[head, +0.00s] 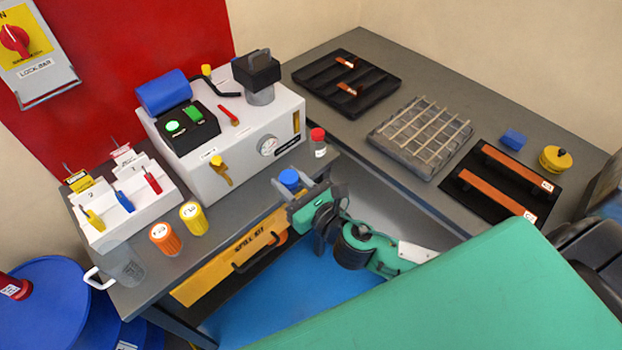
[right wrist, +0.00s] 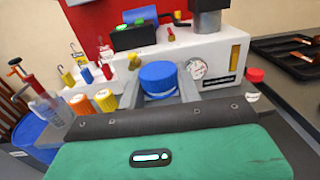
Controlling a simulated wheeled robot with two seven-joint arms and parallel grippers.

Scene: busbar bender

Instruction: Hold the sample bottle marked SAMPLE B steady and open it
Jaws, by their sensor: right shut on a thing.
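A bottle with a blue cap (head: 289,177) stands at the front edge of the bench, before the white machine. Its cap (right wrist: 157,77) fills the middle of the right wrist view. The cap is on, and the bottle looks upright. My right gripper (head: 297,190) is shut on this bottle, with its grey jaws on both sides just below the cap. The jaws hide the bottle's body, so no label can be read. A smaller bottle with a red cap (head: 318,141) stands to its right; it also shows in the right wrist view (right wrist: 255,75). My left gripper is not in view.
The white machine (head: 240,150) with a gauge stands behind. Orange (head: 164,238) and yellow (head: 193,217) containers, a clear jug (head: 122,267) and a padlock rack (head: 130,205) are at left. Black trays and a grid (head: 425,137) lie on the right bench.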

